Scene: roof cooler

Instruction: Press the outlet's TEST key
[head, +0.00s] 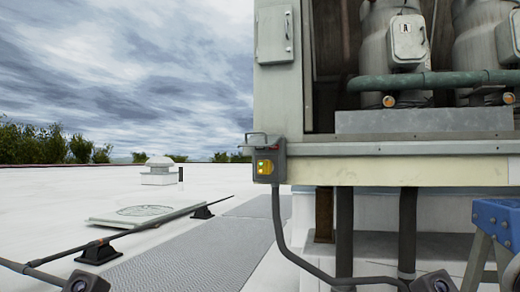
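The outlet (267,160) is a small grey box on the lower left corner of the large equipment cabinet (279,95). Its cover appears raised above it. Lettering is too small to read, so I cannot tell which spot is the TEST key. Dark parts of my arms show at the bottom edge, left and right, well below and apart from the outlet. The fingers of both grippers are out of the picture.
A blue sawhorse-like stand (497,218) is at the right edge. Grey walkway matting (205,258), a low hatch (145,214) and a pipe on black supports (98,252) lie left. Space left of the outlet is open.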

